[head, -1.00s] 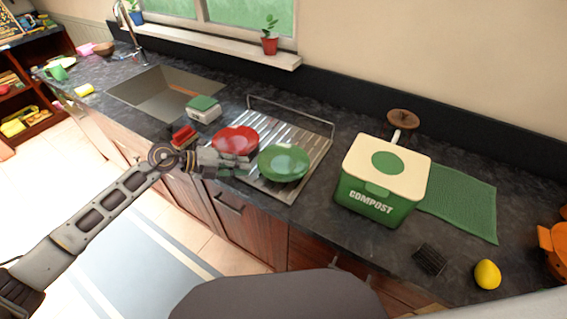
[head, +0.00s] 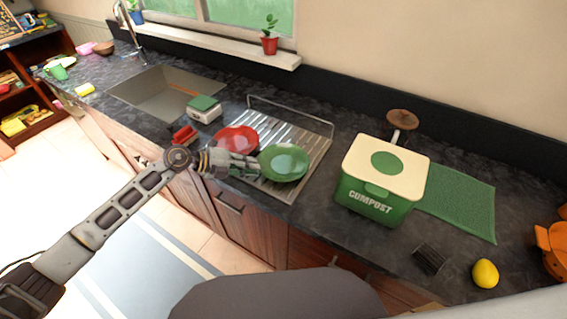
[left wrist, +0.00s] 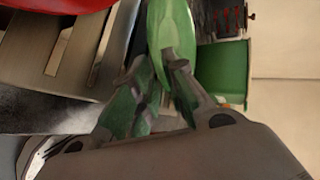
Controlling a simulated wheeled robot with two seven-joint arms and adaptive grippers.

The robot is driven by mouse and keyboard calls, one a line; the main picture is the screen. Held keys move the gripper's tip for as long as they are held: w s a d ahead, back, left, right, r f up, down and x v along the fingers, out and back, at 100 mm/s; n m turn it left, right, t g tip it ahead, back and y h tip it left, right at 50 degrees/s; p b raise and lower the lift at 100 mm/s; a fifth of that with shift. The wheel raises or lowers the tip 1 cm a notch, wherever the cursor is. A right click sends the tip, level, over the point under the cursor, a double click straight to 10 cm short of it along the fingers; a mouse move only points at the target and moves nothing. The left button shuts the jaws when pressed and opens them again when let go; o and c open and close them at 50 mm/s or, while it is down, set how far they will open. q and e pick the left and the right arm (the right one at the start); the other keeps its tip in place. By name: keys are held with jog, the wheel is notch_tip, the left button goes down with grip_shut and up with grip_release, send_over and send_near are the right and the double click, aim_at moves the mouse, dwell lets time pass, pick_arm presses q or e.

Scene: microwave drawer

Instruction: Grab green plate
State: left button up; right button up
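The green plate (head: 284,162) lies on the metal drying rack (head: 319,146). My left gripper (head: 257,163) is at the plate's left rim. In the left wrist view, the green plate (left wrist: 176,25) shows nearly edge-on, and its rim runs between the two fingers of my left gripper (left wrist: 159,62). The fingertips converge on the rim and look shut on it. The plate still rests on the rack. My right gripper is not in view.
A red plate (head: 235,139) is on the rack left of the green one, close to my left gripper. A green and white compost bin (head: 375,203) stands to the right. The sink (head: 150,92) and a green-lidded box (head: 203,110) are to the left.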

aim_at(260, 172)
pick_arm(q)
jog(key=shift+w+d+f, duration=0.25)
jog(key=shift+w+d, duration=0.05)
jog(key=shift+d, duration=0.3)
jog(key=shift+p+x, duration=0.35)
jog(key=shift+x, duration=0.75)
jog(key=shift+f, duration=0.1)
grip_shut()
notch_tip(260, 172, up, 28)
jog(key=b, duration=0.2)
